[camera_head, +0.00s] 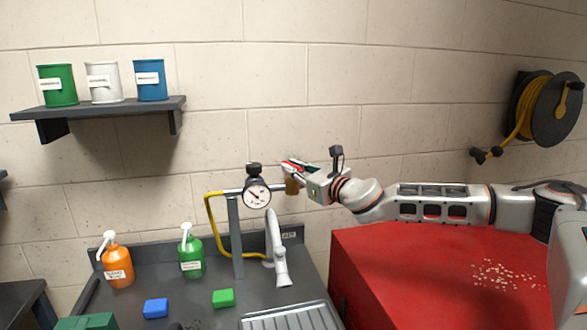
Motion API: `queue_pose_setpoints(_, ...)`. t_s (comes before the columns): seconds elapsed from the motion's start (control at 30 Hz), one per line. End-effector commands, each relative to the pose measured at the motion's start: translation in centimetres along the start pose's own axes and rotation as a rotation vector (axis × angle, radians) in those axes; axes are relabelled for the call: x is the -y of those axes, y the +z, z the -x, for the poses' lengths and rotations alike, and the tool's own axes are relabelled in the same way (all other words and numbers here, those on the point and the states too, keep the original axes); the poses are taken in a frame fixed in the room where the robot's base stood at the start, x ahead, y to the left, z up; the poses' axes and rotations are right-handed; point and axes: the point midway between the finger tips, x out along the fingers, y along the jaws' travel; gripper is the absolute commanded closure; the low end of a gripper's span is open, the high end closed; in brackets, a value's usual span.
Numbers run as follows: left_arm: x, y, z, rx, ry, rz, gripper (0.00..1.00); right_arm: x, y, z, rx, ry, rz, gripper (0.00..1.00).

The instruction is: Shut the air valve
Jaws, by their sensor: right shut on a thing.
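The air line stands at the back of the dark grey bench. It has a round white-faced gauge (257,195), a grey pipe on a post (236,240) and a brass-coloured part (292,187) at the pipe's right end. A red valve handle (291,166) shows above the brass part, between my fingers. My right gripper (292,168) comes in from the right and is shut on the red handle. The fingers hide part of the handle and the valve body, so its exact angle is hard to tell. My left gripper is not in view.
Orange (117,268) and green (191,257) pump bottles, a blue block (156,308) and a green block (223,298) are on the bench. A red cabinet (400,265) lies below my right arm.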

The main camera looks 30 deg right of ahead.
Motion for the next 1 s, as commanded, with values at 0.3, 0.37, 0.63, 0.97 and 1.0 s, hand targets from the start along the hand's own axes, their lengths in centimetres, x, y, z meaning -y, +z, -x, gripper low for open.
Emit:
queue_pose_setpoints(0.3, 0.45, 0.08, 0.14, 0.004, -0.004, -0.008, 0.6, -0.33, 0.0, -0.07, -0.04, -0.193, -0.002, 1.0)
queue_pose_setpoints(0.37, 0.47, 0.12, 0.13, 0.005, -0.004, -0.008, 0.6, -0.34, -0.01, -0.08, -0.047, -0.23, -0.003, 1.0)
queue_pose_setpoints(0.63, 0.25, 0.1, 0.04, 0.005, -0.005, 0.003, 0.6, -0.27, 0.02, -0.09, -0.072, -0.36, -0.001, 1.0)
queue_pose_setpoints(0.97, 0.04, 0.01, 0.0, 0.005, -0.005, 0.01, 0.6, -0.11, 0.19, -0.07, -0.081, -0.425, 0.0, 1.0)
queue_pose_setpoints(1.0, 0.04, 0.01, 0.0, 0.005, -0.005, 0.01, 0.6, -0.09, 0.2, -0.07, -0.082, -0.427, 0.0, 1.0)
